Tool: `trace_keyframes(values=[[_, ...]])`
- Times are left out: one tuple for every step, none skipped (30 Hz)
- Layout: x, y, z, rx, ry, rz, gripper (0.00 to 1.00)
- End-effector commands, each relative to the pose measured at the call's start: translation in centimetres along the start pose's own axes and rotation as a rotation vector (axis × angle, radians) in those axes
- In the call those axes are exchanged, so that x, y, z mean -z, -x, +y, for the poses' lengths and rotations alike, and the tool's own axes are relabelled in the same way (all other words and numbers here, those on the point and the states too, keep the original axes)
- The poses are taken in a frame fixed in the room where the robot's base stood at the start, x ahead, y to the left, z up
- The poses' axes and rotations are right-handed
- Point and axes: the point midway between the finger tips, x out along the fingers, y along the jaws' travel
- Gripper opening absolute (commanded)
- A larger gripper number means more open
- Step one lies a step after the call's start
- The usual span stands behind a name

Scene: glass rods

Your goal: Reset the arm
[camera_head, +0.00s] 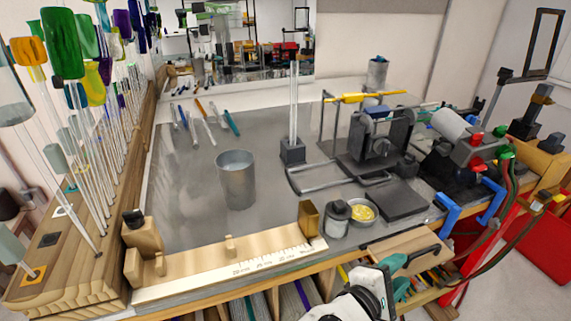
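Part of my own white arm (358,298) shows at the bottom edge, right of centre, in front of the bench. The arm stands apart from the metal cup and the glass rods on the bench.
A metal cup (237,182) stands on the grey bench top (190,225). A wooden rack (75,255) of upright coloured rods fills the left. A ruler board (235,262) lies along the front edge. A burner, a yellow dish (361,212) and a lathe-like machine (378,145) crowd the right.

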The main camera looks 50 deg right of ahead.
Motion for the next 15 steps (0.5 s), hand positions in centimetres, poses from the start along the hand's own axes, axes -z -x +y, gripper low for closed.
trace_keyframes(values=[[0.0,0.0,0.0,0.0,0.0,0.0,0.38],[0.0,0.0,0.0,0.0,0.0,0.0,0.38],[0.0,0.0,0.0,0.001,-0.001,0.002,0.38],[0.1,-0.1,-0.1,0.004,-0.003,0.007,0.38],[0.3,-0.1,-0.1,0.009,-0.008,0.015,0.38],[0.6,-0.2,-0.3,0.02,-0.019,0.033,0.38],[0.9,-0.3,-0.5,0.032,-0.031,0.053,0.38],[1.4,-0.4,-0.7,0.048,-0.044,0.077,0.38],[2.1,-0.6,-1.0,0.074,-0.068,0.115,0.38],[2.7,-0.7,-1.3,0.097,-0.088,0.147,0.38],[3.4,-0.8,-1.7,0.124,-0.11,0.182,0.38],[4.3,-0.8,-2.2,0.163,-0.142,0.231,0.38],[5.0,-0.8,-2.6,0.194,-0.166,0.268,0.38],[5.8,-0.7,-3.0,0.226,-0.19,0.306,0.38],[6.8,-0.5,-3.5,0.272,-0.223,0.354,0.38]])
